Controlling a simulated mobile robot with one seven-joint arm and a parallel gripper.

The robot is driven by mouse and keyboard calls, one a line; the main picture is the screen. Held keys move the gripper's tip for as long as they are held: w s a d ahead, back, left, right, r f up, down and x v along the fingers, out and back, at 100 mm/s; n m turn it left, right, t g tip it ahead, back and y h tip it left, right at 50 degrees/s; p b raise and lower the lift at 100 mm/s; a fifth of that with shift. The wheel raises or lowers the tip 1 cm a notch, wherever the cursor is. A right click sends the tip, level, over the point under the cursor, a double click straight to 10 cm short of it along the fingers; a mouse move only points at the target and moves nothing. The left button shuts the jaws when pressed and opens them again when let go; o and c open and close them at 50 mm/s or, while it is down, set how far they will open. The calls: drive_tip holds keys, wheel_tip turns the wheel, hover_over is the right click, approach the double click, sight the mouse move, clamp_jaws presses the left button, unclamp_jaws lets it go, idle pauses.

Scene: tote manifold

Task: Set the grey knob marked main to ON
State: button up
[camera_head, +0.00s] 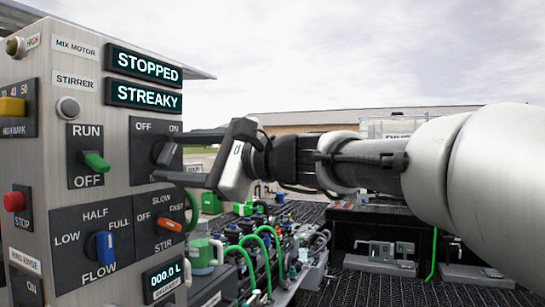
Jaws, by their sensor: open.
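A dark plate (140,165) on the panel carries the words OFF at left and ON at right. A grey knob (160,152) sits on this plate, partly covered by my gripper. I cannot read a "main" label on it, and its pointing direction is unclear. My gripper (168,158) comes in from the right with its jaws open. One finger passes below the knob and the other is above and to its right. The knob appears between the fingertips; I cannot tell whether they touch it.
Close by are a green RUN/OFF switch (96,161), an orange STIR knob (169,224), a blue FLOW knob (105,247) and a red STOP button (14,201). Displays (144,66) read STOPPED and STREAKY (143,95). Hoses and fittings (265,245) crowd the area below my arm.

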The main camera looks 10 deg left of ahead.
drive_tip(key=b+v, duration=0.1)
drive_tip(key=v, duration=1.6)
drive_tip(key=shift+d, duration=0.25)
drive_tip(key=shift+s, duration=0.15)
